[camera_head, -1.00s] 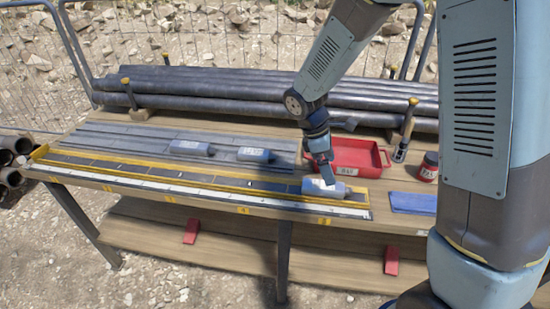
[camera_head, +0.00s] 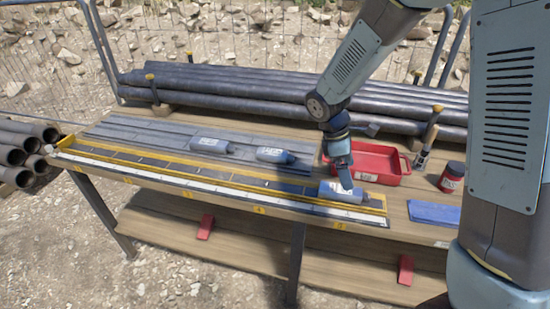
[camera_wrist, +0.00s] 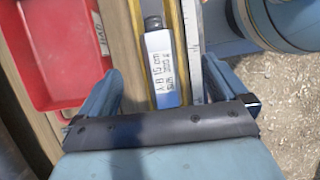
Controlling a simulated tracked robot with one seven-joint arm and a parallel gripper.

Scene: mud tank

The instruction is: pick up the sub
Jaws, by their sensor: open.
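The sub (camera_head: 345,194) is a grey-blue cylinder with a white label and a dark narrow end. It lies in the yellow-edged rail (camera_head: 180,165) at the rail's right end. In the wrist view the sub (camera_wrist: 163,66) lies lengthwise between my two fingers, its label reading "A-B 15 cm". My gripper (camera_head: 342,182) is open, pointing down just over the sub, with a finger on either side. Whether the fingers touch it I cannot tell.
Two similar labelled cylinders (camera_head: 209,146) (camera_head: 274,156) lie on the grey slats to the left. A red tray (camera_head: 375,163) stands just behind the sub. A dark red jar (camera_head: 451,177) and a blue pad (camera_head: 434,213) are to the right. Long pipes (camera_head: 270,95) lie along the back.

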